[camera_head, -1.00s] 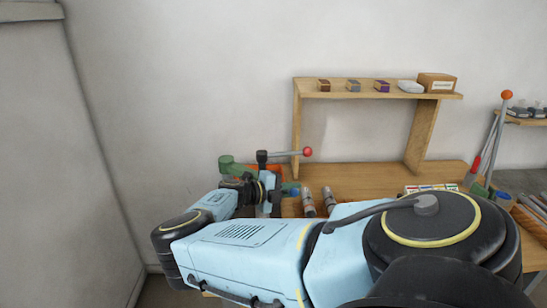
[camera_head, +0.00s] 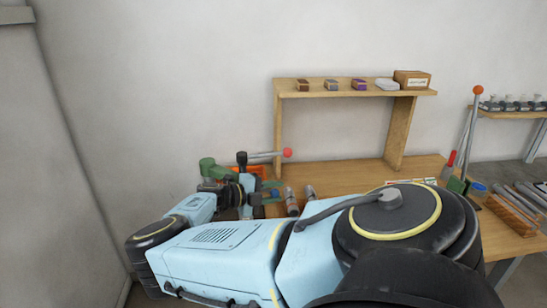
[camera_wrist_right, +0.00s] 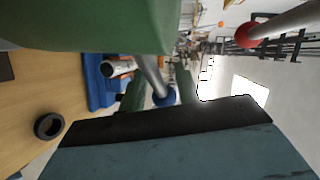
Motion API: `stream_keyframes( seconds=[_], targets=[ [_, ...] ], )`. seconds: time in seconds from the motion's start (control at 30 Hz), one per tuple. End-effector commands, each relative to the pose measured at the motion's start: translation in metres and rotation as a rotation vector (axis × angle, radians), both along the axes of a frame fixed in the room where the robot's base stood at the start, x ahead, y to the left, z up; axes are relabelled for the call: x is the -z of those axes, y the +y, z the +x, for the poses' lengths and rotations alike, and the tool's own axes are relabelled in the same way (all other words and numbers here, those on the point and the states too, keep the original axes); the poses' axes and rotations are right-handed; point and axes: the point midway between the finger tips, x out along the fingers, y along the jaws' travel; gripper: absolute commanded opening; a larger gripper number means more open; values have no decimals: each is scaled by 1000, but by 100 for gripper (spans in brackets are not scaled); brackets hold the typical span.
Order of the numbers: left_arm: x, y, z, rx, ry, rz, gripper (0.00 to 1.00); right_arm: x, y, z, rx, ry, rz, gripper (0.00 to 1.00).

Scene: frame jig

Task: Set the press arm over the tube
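The near press or jig is in the head view at left of the bench, with a green body (camera_head: 208,168). Its grey lever ends in a red ball (camera_head: 287,153), and the ball also shows in the wrist view (camera_wrist_right: 248,26). My right gripper (camera_head: 250,198) is beside this press, low among its parts; its fingers are too small and covered to tell open from shut. In the wrist view a silver tube (camera_wrist_right: 117,68) lies by a blue block (camera_wrist_right: 98,84). A large green part (camera_wrist_right: 100,22) fills the top and a dark block (camera_wrist_right: 165,122) the bottom. My left gripper is out of view.
A wooden shelf (camera_head: 345,90) with small boxes stands on the bench (camera_head: 360,176). Two upright cylinders (camera_head: 291,200) stand right of the press. Another lever with an orange ball (camera_head: 478,90) rises at right. A black ring (camera_wrist_right: 48,126) lies on the wood. My right arm covers the bench front.

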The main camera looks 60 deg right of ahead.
Motion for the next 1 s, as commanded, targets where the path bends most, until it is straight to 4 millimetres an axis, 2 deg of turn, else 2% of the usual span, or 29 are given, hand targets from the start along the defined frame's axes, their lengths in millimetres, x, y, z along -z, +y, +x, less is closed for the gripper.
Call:
stream_keyframes(
  seconds=[0.13,0.27,0.7,1.0],
  targets=[
    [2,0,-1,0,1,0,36,-1,3,4,-4,-1,0,32],
    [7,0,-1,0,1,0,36,-4,16,14,-6,-4,-1,32],
    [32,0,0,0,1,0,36,-24,89,67,-3,-3,0,32],
    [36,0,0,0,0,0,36,-31,105,78,0,-1,-1,32]
  ],
)
